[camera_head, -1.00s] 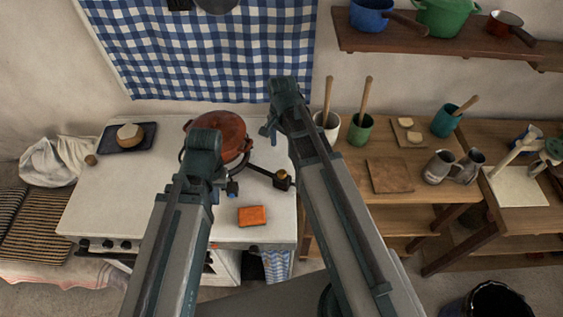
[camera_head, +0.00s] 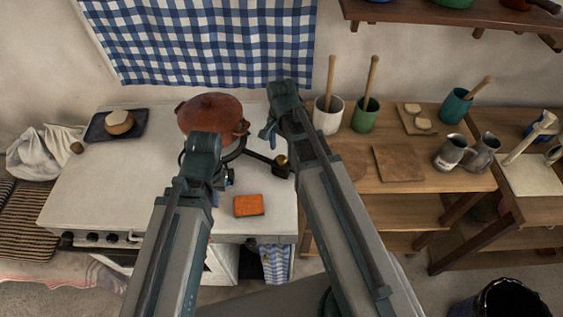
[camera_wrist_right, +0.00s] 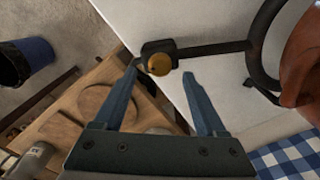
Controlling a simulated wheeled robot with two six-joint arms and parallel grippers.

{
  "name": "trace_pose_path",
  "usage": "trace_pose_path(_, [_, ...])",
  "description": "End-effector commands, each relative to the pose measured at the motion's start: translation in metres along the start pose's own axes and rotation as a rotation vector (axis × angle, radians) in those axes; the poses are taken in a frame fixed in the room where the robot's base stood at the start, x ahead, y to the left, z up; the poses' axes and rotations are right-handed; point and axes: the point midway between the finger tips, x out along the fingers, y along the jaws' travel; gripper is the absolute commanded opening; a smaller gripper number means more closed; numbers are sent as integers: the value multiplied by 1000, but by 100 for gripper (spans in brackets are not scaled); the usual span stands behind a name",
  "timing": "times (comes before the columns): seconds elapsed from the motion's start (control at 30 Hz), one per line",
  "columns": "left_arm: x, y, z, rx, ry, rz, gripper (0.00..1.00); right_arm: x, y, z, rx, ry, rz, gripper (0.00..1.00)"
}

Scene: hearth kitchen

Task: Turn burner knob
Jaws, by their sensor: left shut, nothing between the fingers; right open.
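A round brass knob (camera_head: 281,160) sits at the end of a black bar (camera_head: 259,156) that runs from the burner under the red-brown pot (camera_head: 212,114). In the right wrist view the knob (camera_wrist_right: 159,64) appears between the tips of my right gripper (camera_wrist_right: 160,72), which is open and empty. I cannot tell whether either finger touches it. In the head view my right gripper (camera_head: 268,131) is mostly hidden by its arm. My left gripper (camera_head: 226,178) is shut and empty, low over the white stove top (camera_head: 120,175), near the pot's burner and partly hidden by its arm.
An orange block (camera_head: 248,205) lies near the stove's front edge. Dark knobs (camera_head: 92,237) line the stove front. A dark tray (camera_head: 103,127) is at the back left. Right of the stove, a wooden table (camera_head: 410,207) holds cups, mugs and boards. A dark bucket (camera_wrist_right: 22,62) stands on the floor.

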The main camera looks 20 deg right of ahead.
Motion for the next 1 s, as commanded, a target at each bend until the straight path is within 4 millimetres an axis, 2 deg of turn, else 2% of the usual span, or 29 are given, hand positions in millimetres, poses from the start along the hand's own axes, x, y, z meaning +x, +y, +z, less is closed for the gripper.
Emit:
trace_pose_path(0.03, [15,2,-1,0,0,0,0,15,0,0,0,0,0,74])
trace_pose_path(0.2, [32,3,-2,-2,0,0,0,32,0,0,0,0,0,74])
trace_pose_path(0.6, [36,3,-2,-2,0,0,0,36,0,0,0,0,0,74])
trace_pose_path(1.0, [36,3,-2,-2,0,0,0,36,0,0,0,0,0,2])
